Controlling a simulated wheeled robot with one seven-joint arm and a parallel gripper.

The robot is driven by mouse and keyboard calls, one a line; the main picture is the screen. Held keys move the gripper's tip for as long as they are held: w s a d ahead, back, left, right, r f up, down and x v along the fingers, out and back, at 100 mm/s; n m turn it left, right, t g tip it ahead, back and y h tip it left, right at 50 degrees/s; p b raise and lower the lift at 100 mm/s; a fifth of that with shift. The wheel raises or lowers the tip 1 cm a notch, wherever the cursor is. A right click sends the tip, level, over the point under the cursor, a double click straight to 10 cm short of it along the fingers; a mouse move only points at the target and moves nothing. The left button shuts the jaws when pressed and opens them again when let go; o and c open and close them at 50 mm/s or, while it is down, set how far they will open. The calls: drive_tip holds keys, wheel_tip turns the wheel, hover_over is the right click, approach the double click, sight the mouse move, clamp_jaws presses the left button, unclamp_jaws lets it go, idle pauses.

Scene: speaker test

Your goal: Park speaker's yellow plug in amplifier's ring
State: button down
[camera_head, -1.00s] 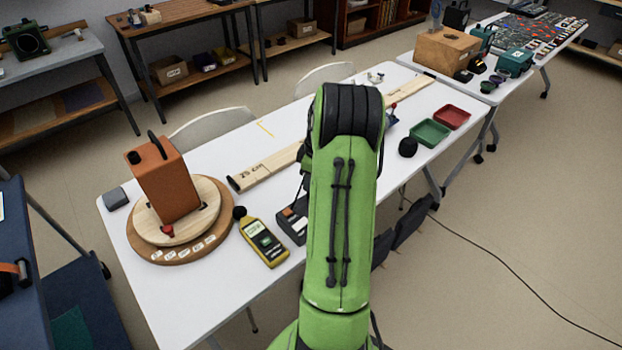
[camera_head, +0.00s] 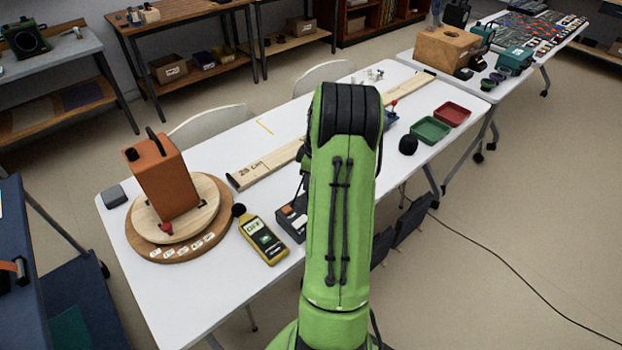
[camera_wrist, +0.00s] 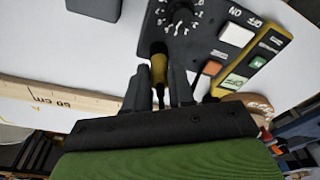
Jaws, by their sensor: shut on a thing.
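My gripper (camera_wrist: 160,88) is shut on the yellow plug (camera_wrist: 159,68), which stands between the fingertips in the wrist view. The plug's dark far end meets the edge of the dark amplifier (camera_wrist: 205,42); I cannot tell whether it is in a ring. The amplifier has a dial, a white button and an orange button. In the head view the amplifier (camera_head: 291,222) is partly hidden by my arm, and my gripper and the plug are hidden. The orange-brown box (camera_head: 166,185), seemingly the speaker, stands on a round wooden turntable (camera_head: 160,254).
A yellow meter (camera_head: 264,241) lies just left of the amplifier; it also shows in the wrist view (camera_wrist: 262,62). A long wooden ruler (camera_head: 262,168) lies behind. Green (camera_head: 430,130) and red (camera_head: 452,114) trays stand at the right. The white table's front left is clear.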

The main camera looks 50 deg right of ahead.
drive_tip(key=c, duration=0.9)
unclamp_jaws()
drive_tip(key=shift+r, duration=0.1)
drive_tip(key=r+p, duration=0.1)
drive_tip(key=r, duration=0.4)
drive_tip(key=s+r+p, duration=0.1)
drive_tip(key=r+p, duration=0.1)
drive_tip(key=r, duration=0.3)
drive_tip(key=s+r+p, duration=0.1)
drive_tip(key=r, duration=0.4)
drive_tip(key=shift+s+d+r+p, duration=0.15)
drive_tip(key=shift+d+r+p, duration=0.05)
drive_tip(key=shift+d+p, duration=0.15)
